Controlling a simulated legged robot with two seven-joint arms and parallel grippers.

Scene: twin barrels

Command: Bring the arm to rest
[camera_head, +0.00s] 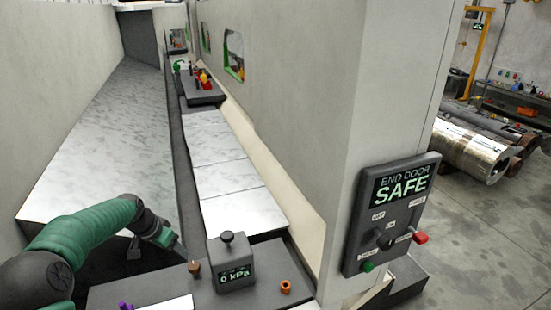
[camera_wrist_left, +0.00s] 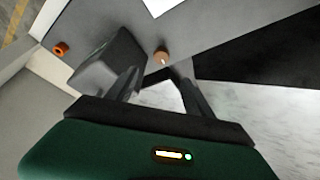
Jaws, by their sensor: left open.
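My left arm, with a green sleeve, comes in from the left in the head view. Its left gripper (camera_head: 150,244) hangs at the near end of the long pale trough, to the left of the dark console. In the left wrist view the gripper (camera_wrist_left: 157,78) has its two dark fingers spread, with nothing seen between them. A brown knob (camera_wrist_left: 161,57) shows beyond the fingertips, apart from them as far as I can tell. My right gripper is not in view.
The dark console holds a gauge box (camera_head: 231,264) reading 0 kPa, a brown knob (camera_head: 194,268), an orange ring (camera_head: 286,287) and a purple piece (camera_head: 125,305). An end door panel (camera_head: 390,215) reading SAFE is on the pale wall at right. The long trough (camera_head: 105,140) looks empty.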

